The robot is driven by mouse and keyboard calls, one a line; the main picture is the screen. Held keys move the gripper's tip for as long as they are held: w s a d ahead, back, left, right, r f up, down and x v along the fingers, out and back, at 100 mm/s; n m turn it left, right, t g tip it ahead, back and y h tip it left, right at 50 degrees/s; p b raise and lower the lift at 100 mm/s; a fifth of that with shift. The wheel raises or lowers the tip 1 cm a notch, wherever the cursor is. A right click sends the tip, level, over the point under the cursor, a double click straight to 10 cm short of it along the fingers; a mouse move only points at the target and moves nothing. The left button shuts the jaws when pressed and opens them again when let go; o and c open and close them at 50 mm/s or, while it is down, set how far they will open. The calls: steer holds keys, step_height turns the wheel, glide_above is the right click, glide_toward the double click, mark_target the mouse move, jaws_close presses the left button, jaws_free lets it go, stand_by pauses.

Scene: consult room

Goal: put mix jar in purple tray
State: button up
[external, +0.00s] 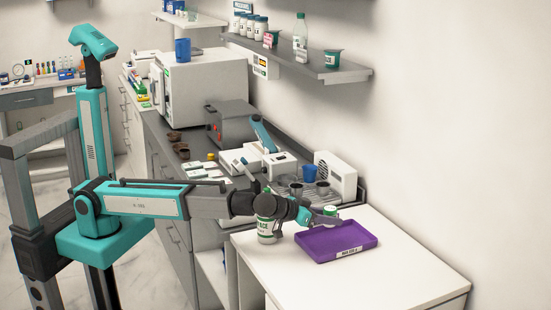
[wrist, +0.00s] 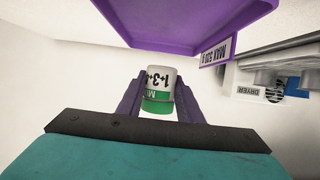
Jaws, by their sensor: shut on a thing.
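The mix jar, a small white jar with a green lid and dark print (external: 330,210), is held between the fingers of my gripper (external: 324,217). In the wrist view the jar (wrist: 160,88) sits between the two dark fingers (wrist: 158,98), its print upside down. The purple tray (external: 343,240) lies on the white table; no object shows in it. In the external view the jar appears by the tray's back edge, partly hidden by the gripper. In the wrist view the tray (wrist: 180,22) shows beyond the jar, with a gap between them.
A blue cup (external: 309,173) and a white dryer (external: 336,176) stand behind. A shelf (external: 310,66) hangs above. The front right of the table is clear.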

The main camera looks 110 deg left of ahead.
mark_target(328, 245)
steer(key=shift+f, duration=1.85)
steer(key=shift+f+p, duration=0.55)
steer(key=shift+f, duration=1.35)
steer(key=shift+f, duration=0.15)
steer(key=o, duration=1)
steer(key=shift+r, duration=0.2)
steer(key=shift+b+v, duration=1.2)
steer(key=shift+v, duration=4.8)
